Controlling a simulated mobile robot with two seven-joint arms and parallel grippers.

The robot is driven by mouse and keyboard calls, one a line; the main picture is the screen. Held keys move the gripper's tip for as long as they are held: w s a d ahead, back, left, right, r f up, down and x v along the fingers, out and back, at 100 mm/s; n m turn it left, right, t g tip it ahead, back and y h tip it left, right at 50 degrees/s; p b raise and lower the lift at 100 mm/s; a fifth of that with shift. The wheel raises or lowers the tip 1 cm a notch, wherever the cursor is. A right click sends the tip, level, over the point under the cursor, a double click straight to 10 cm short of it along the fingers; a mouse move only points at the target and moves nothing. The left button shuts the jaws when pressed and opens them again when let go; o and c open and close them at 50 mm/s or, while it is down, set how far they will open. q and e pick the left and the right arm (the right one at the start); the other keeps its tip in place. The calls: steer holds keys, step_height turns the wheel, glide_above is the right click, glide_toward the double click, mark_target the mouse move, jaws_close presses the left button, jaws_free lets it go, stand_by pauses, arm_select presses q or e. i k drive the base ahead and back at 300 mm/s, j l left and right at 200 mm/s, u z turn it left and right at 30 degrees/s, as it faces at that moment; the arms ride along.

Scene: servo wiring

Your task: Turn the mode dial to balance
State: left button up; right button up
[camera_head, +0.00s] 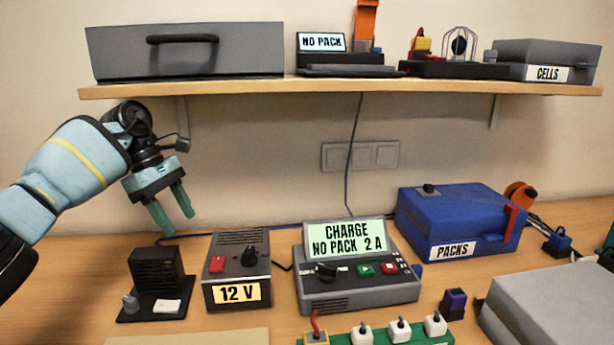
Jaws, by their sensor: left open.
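The charger (355,285) stands on the table right of centre, a grey box with a tilted screen (345,238) reading "CHARGE NO PACK 2 A". Its mode dial (326,271) is a black knob at the left of its sloped top, with a green button (365,270) and a red button (389,268) to its right. My left gripper (172,220) is open and empty, its green fingers pointing down above the table at the left, well apart from the dial. My right gripper is not in view.
A "12 V" supply (236,270) with a black knob stands left of the charger. A small black stand (156,280) sits below my left gripper. A blue "PACKS" box (455,222) is behind right. A shelf (350,88) hangs above. A green strip (385,337) lies in front.

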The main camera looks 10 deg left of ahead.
mark_target(327, 274)
steer(key=k+l, duration=1.15)
steer(key=l, duration=0.25)
